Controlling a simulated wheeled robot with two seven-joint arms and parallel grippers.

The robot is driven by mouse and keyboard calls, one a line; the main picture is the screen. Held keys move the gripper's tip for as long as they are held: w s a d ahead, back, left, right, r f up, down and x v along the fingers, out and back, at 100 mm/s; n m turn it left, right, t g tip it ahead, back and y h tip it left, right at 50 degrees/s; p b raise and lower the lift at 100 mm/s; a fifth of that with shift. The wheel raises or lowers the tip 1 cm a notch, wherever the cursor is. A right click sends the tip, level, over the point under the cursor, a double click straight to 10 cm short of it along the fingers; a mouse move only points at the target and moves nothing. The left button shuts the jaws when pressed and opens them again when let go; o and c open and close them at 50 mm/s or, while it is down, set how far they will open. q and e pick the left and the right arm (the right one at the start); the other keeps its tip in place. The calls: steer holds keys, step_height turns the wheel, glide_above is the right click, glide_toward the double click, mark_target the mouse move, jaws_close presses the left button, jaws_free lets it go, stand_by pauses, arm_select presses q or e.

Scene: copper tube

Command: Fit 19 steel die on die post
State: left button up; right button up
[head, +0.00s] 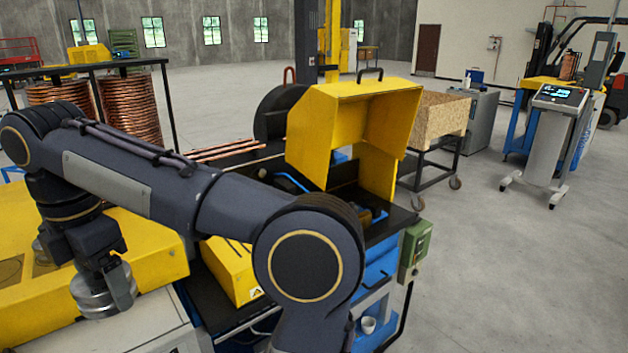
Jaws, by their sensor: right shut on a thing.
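My right gripper (104,274) hangs down at the left of the head view, at the end of my right arm, which crosses the picture. It is shut on a round, stepped steel die (92,302). The die is held above or in front of the near edge of the yellow bench top; the exact gap cannot be told. I cannot make out the die post; my arm covers much of the bench. My left gripper is not in view.
A yellow surface (150,240) with round dark outlines lies at the left. A blue and black machine with a raised yellow guard (345,125) stands at the centre, with copper tubes (225,149) behind my arm. A green control box (414,245) sticks out at its right.

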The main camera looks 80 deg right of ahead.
steer(key=w+a+f+m, duration=0.2)
steer(key=a+f+m, duration=0.2)
steer(key=f, duration=1.3)
steer(key=w+a+f+m, duration=0.2)
steer(key=a+f+m, duration=0.2)
steer(key=f, duration=1.4)
steer(key=w+a+f+m, duration=0.3)
steer(key=f+m, duration=0.3)
steer(key=f, duration=1.1)
steer(key=shift+a+f+m, duration=0.2)
steer(key=shift+a+m, duration=0.1)
steer(key=shift+a, duration=0.45)
